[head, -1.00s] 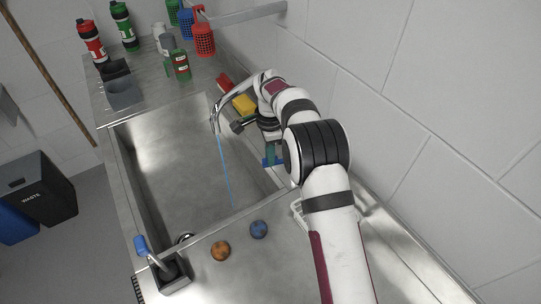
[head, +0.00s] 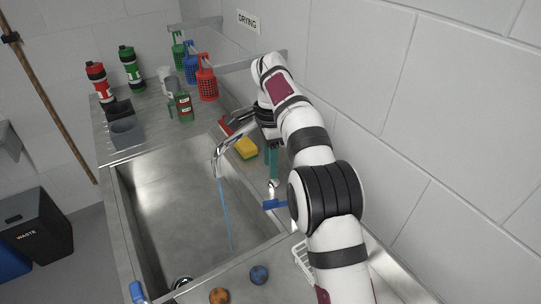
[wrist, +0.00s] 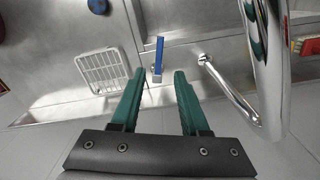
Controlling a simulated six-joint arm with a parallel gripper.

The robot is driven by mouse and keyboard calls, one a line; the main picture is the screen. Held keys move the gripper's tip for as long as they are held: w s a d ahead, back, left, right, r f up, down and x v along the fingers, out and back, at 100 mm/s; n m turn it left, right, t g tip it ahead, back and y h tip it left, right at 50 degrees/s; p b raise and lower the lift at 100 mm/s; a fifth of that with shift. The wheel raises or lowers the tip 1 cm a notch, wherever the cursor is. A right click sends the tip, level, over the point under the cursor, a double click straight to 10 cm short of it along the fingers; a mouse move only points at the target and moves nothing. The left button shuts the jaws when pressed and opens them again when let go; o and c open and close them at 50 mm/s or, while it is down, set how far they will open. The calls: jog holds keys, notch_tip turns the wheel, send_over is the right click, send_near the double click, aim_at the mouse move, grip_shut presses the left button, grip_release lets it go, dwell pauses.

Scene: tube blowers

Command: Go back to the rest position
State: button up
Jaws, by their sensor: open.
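My gripper (head: 271,160) is beside the faucet at the right side of the sink, its green fingers pointing down. In the wrist view the two green fingers (wrist: 158,76) are spread apart with nothing held between them. A blue lever (head: 274,204) stands below and in front of the fingers, apart from them; it also shows in the wrist view (wrist: 159,55). The curved metal faucet (head: 228,145) is left of my gripper, with a blue water stream (head: 225,210) falling into the sink (head: 185,215). The faucet pipe lies close to the right finger in the wrist view.
A yellow sponge (head: 246,148) lies behind the faucet. Bottles and baskets stand at the back. The wall is close on the right.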

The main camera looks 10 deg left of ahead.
notch_tip(320, 180, up, 2)
jog(key=shift+r, duration=0.2)
